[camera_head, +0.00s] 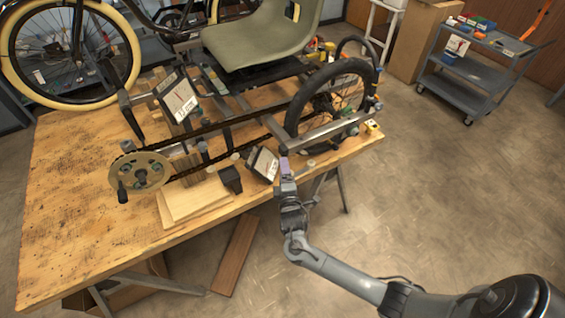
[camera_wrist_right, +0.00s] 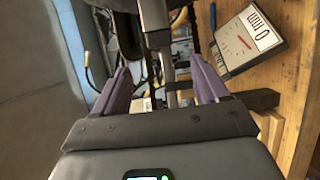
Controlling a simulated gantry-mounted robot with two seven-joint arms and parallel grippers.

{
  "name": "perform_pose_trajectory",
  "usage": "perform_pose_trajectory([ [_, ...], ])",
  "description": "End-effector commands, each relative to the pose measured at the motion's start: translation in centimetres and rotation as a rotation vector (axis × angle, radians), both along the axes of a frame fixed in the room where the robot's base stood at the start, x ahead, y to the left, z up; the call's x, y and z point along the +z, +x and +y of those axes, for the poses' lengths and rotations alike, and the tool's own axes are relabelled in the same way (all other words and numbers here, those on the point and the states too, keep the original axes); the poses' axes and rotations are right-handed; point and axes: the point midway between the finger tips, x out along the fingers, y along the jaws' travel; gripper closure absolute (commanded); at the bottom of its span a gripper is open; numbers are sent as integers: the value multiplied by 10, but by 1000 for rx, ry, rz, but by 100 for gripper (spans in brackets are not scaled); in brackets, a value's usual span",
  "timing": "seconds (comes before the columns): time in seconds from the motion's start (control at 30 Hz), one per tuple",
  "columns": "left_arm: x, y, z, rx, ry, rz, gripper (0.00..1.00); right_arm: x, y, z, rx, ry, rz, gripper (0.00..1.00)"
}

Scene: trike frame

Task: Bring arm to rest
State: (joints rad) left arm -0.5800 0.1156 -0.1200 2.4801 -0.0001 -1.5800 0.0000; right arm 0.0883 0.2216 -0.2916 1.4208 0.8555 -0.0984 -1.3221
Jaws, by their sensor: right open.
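My right arm reaches up from the bottom right in the head view, and its gripper (camera_head: 286,168) is at the table's front edge, beside the trike frame's side tube (camera_head: 325,131). In the right wrist view the two purple fingers of this gripper (camera_wrist_right: 160,72) stand apart, with a dark bar (camera_wrist_right: 156,25) and a metal tube seen between them. I cannot tell whether the fingers touch the frame. My left arm and gripper are not in view.
The trike frame with its green seat (camera_head: 262,38), rear wheel (camera_head: 330,97) and crank disc (camera_head: 140,173) stands on the wooden table (camera_head: 75,190). A gauge (camera_head: 263,164) is close left of the gripper. A grey cart (camera_head: 475,75) stands back right. The floor at right is clear.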

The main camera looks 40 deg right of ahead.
Motion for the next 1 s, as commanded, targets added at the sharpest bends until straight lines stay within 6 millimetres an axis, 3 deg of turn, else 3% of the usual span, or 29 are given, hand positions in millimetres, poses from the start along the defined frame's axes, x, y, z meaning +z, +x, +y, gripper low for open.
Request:
perform_pose_trajectory([
  [0.2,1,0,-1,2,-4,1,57,0,-12,9,1,0,0,26],
  [0.67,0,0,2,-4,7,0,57,-7,-18,9,0,0,14,26],
  [0.83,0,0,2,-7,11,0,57,-44,-47,10,-4,7,83,26],
  [1.0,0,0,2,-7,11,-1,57,-76,-104,26,28,84,153,26],
])
